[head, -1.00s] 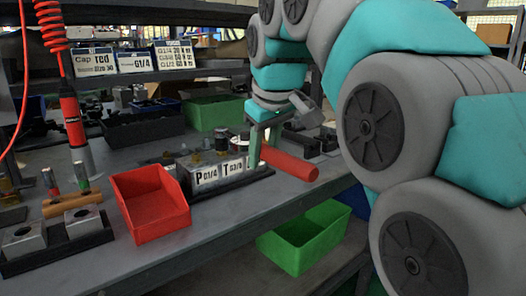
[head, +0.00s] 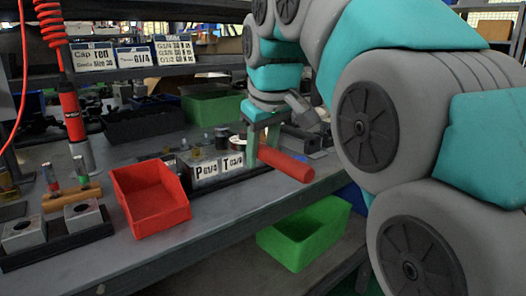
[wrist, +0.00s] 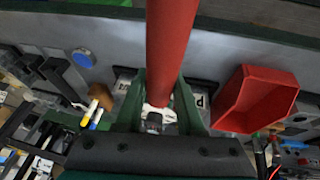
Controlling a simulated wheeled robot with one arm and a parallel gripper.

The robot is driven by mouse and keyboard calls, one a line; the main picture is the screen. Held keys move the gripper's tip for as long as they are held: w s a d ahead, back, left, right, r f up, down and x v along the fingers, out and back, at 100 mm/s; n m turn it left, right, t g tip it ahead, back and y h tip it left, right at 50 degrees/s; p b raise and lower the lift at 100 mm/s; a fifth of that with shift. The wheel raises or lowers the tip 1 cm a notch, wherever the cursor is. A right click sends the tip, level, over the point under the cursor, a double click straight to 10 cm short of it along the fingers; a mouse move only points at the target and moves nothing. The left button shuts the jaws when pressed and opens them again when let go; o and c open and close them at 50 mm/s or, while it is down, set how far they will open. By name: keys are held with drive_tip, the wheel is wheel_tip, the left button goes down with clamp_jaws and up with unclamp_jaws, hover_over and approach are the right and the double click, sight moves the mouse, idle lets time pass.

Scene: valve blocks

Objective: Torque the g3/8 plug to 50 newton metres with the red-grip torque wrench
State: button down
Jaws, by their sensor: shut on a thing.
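My gripper (head: 263,146) is shut on the red-grip torque wrench (head: 285,164), whose grip sticks out toward the bench's front edge. In the wrist view the red grip (wrist: 170,45) runs up between the fingers (wrist: 160,103). The valve block (head: 212,172) has labels P G1/4 and T G3/8 and stands on a dark base just left of my gripper. Small fittings stand on its top. The G3/8 plug cannot be made out. The wrench's head is near the T side; whether it sits on a plug cannot be told.
A red bin (head: 152,205) stands left of the block. Metal blocks (head: 84,219) sit in a dark holder at far left, near a hanging red-and-grey tool (head: 74,117). A green bin (head: 303,237) is below the bench edge. A shelf with labelled boxes is behind.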

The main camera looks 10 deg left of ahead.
drive_tip(key=shift+s+a+m+h, duration=0.4)
drive_tip(key=shift+s+a+m, duration=0.3)
drive_tip(key=shift+a, duration=0.05)
drive_tip(key=shift+s+a+m+h+p, duration=0.3)
drive_tip(key=shift+s+a+m+p, duration=0.45)
drive_tip(key=shift+a+m, duration=0.3)
drive_tip(key=shift+s+a+m+h+p, duration=0.2)
drive_tip(key=shift+s+a+m+p, duration=0.2)
drive_tip(key=shift+a, duration=0.2)
drive_tip(key=shift+s+a+m+h+p, duration=0.15)
drive_tip(key=shift+a+m+h+p, duration=0.1)
drive_tip(key=shift+a+m, duration=0.3)
drive_tip(key=shift+a+r, duration=0.1)
